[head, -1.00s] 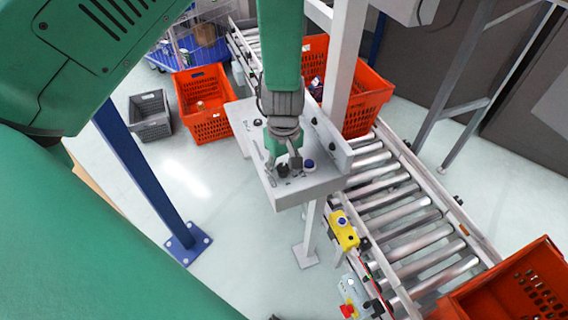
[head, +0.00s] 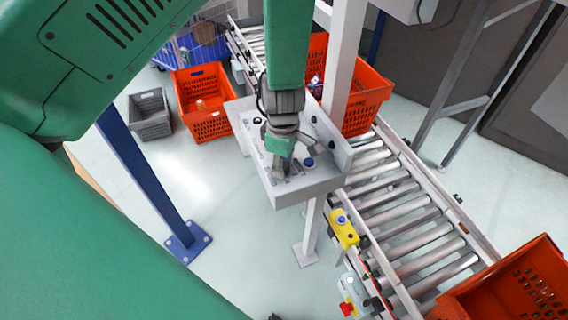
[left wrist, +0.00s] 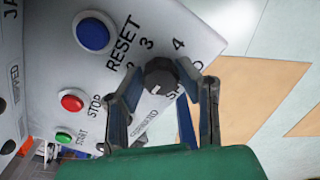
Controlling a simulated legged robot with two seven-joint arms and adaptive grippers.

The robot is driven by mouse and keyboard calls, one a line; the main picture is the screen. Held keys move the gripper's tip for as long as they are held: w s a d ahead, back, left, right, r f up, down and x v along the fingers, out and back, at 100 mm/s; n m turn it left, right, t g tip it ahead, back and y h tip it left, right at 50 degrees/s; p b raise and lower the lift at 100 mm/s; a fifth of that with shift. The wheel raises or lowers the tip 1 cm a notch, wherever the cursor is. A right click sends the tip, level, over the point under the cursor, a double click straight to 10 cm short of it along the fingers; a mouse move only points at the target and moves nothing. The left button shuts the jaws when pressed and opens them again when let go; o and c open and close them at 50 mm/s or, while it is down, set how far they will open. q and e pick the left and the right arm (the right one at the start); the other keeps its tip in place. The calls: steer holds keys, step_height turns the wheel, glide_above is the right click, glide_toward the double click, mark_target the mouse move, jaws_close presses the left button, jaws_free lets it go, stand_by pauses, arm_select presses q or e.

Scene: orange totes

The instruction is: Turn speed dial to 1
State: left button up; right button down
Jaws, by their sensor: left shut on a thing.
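The black speed dial (left wrist: 160,75) is on the grey control panel (left wrist: 75,85), with the numbers 2, 3 and 4 printed around it. A small white mark shows on the dial's lower left. My left gripper (left wrist: 158,84) is shut on the dial, one finger on each side, as the left wrist view shows. The number 1 cannot be made out. In the head view my left gripper (head: 281,168) reaches down onto the panel (head: 312,183) and hides the dial. My right gripper is not in view.
The panel also has a blue RESET button (left wrist: 92,34), a red STOP button (left wrist: 72,102) and a green START button (left wrist: 63,138). A roller conveyor (head: 400,210) runs to the right, with orange totes (head: 205,125) around. A white post (head: 342,60) stands close to my left arm.

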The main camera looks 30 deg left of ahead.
mark_target(285, 164)
arm_select(q)
steer(key=shift+w+a+r, duration=0.1)
steer(key=shift+w+r, duration=0.05)
steer(key=shift+w, duration=0.15)
steer(key=o, duration=0.9)
steer(key=shift+o, duration=1.2)
steer(key=shift+s, duration=0.1)
steer(key=shift+r, duration=0.1)
step_height(285, 164, up, 7)
